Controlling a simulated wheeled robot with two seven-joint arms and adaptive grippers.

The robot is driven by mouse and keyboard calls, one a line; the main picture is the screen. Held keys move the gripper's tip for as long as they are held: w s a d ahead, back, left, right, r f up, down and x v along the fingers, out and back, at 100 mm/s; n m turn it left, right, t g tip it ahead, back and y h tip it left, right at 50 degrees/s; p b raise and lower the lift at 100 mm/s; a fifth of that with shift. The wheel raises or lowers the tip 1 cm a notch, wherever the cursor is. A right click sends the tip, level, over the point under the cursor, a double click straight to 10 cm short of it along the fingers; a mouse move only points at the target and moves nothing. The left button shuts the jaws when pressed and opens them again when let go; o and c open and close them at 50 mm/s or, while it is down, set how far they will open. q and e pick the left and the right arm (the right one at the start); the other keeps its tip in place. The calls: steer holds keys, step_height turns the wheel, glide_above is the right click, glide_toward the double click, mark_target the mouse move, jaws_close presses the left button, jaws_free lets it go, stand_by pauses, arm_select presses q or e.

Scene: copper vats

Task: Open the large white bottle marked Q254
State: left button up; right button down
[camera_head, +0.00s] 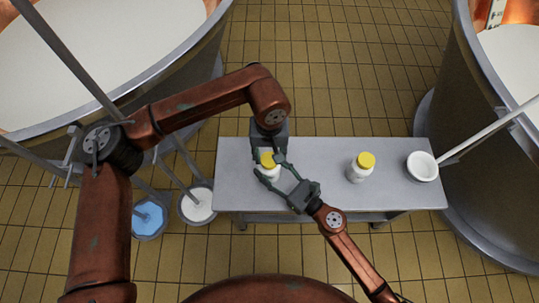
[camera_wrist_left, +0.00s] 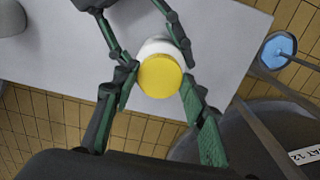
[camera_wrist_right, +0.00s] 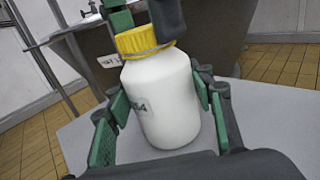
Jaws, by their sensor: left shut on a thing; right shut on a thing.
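The white bottle (camera_wrist_right: 165,105) stands upright at the left part of the grey table, its yellow cap (camera_wrist_right: 137,40) on its neck. Part of its marking, ending in "54", shows in the right wrist view; the rest is hidden. My right gripper (camera_head: 273,173) is shut on the bottle's body from the side. My left gripper (camera_head: 267,157) comes from above and is shut on the yellow cap, which also shows in the left wrist view (camera_wrist_left: 160,76). The head view shows only a little of the bottle between the fingers.
A second white bottle with a yellow cap (camera_head: 361,167) and a white bowl-like vessel (camera_head: 422,166) with a long handle stand right on the table (camera_head: 320,190). Large vats flank the table.

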arm_select(q)
steer(key=n, duration=0.6)
steer(key=shift+a+n, duration=0.1)
steer(key=shift+n, duration=0.3)
steer(key=shift+c, duration=0.3)
arm_select(e)
steer(key=shift+f, duration=0.3)
arm_select(q)
steer(key=n, duration=0.5)
steer(key=shift+n, duration=0.4)
steer(key=n, duration=0.3)
steer(key=shift+n, duration=0.3)
steer(key=n, duration=0.3)
steer(key=shift+n, duration=0.4)
steer(key=n, duration=0.5)
steer(key=shift+n, duration=0.4)
steer(key=n, duration=0.5)
steer(key=shift+n, duration=0.3)
steer(key=n, duration=0.7)
steer(key=shift+n, duration=0.3)
steer(key=n, duration=0.4)
